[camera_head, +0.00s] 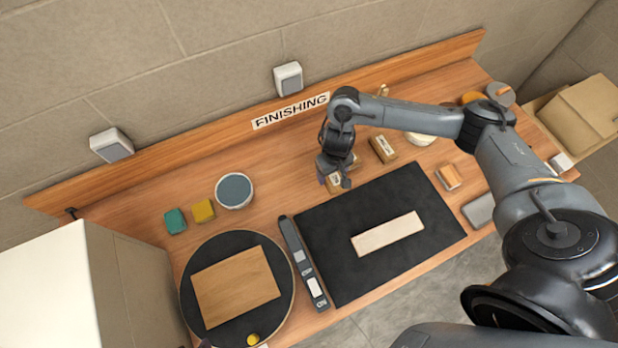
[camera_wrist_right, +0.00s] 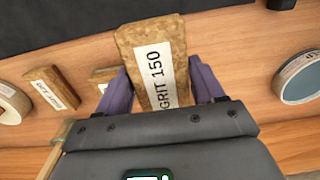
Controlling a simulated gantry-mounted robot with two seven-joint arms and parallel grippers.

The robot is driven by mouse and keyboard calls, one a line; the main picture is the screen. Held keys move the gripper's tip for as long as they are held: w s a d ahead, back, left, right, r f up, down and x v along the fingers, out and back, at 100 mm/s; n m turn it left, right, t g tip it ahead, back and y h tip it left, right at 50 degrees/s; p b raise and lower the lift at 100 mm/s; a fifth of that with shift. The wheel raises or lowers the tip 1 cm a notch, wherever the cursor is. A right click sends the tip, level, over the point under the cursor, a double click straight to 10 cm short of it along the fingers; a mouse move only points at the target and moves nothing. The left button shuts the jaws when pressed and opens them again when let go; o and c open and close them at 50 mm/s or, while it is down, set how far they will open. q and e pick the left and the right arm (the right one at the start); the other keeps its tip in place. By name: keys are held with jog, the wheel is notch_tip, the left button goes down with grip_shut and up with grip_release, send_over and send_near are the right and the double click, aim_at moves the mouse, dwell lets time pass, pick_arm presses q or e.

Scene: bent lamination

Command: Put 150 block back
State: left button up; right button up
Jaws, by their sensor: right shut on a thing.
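The tan sanding block labelled GRIT 150 (camera_wrist_right: 155,62) is between the purple fingers of my right gripper (camera_wrist_right: 160,92), which is shut on it. In the head view my right gripper (camera_head: 334,184) points down at the bench, just behind the black mat, and mostly hides the block. I cannot tell whether the block touches the bench. Another labelled block (camera_head: 383,149) lies to the right of the gripper; a labelled block (camera_wrist_right: 50,88) and part of a further one (camera_wrist_right: 104,76) show left of the held block in the wrist view. My left gripper is not clearly in view.
A black mat (camera_head: 330,270) bears a pale wooden strip (camera_head: 388,234). Left of it lie a dark long tool (camera_head: 303,262) and a round black turntable (camera_head: 235,322) with a wooden panel (camera_head: 236,286). A blue-topped round container (camera_head: 234,190) and a FINISHING sign (camera_head: 291,110) are behind.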

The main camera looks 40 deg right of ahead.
jog(key=b, duration=0.1)
send_over(309, 183)
notch_tip(309, 183, down, 4)
jog(key=shift+f, duration=0.1)
jog(key=shift+f+b, duration=0.3)
jog(key=shift+f, duration=1.75)
jog(key=shift+f, duration=0.1)
jog(key=o, duration=1.1)
